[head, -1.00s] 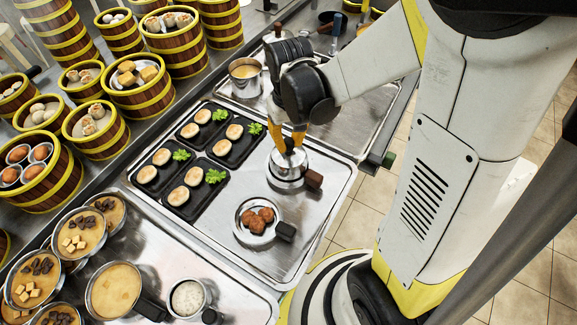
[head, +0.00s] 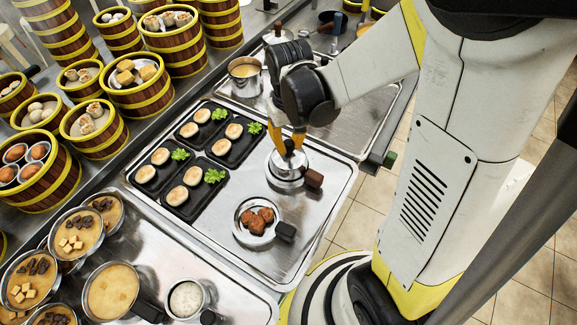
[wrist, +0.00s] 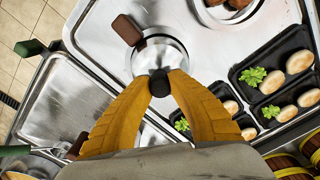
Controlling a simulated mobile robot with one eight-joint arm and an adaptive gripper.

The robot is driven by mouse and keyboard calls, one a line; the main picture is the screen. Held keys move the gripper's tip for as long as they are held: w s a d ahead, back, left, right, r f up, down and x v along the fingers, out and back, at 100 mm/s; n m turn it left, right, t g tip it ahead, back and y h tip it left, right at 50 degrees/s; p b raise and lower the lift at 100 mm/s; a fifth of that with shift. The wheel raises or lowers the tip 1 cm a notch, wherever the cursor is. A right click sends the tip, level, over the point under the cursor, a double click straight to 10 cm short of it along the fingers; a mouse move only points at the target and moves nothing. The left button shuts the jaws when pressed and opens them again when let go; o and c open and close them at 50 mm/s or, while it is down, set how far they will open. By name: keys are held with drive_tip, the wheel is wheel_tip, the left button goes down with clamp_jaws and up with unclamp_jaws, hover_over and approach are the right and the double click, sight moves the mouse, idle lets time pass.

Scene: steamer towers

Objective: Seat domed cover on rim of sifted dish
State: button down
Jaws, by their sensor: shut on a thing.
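My gripper (head: 287,143) is shut on the dark knob (wrist: 159,84) of the shiny domed cover (head: 289,160). The cover is over a small round metal dish (head: 286,184) with a brown handle (head: 313,179), on the near metal tray. The cover hides the dish's contents. In the wrist view the cover (wrist: 150,60) shows beyond my yellow fingertips, with the brown handle (wrist: 127,30) beside it. The cover looks about level and very close to the rim or touching it; I cannot tell which.
An open pan of brown balls (head: 257,217) with a black handle stands nearby on the same tray (head: 225,225). Black plates (head: 186,193) with pale rounds and lettuce lie to the left. Steamer towers (head: 140,95) stand behind. A pot (head: 243,76) is on the far tray.

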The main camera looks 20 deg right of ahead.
drive_tip(key=shift+f, duration=0.2)
drive_tip(key=c, duration=1.3)
unclamp_jaws()
drive_tip(key=shift+r, duration=0.1)
wheel_tip(320, 180, up, 12)
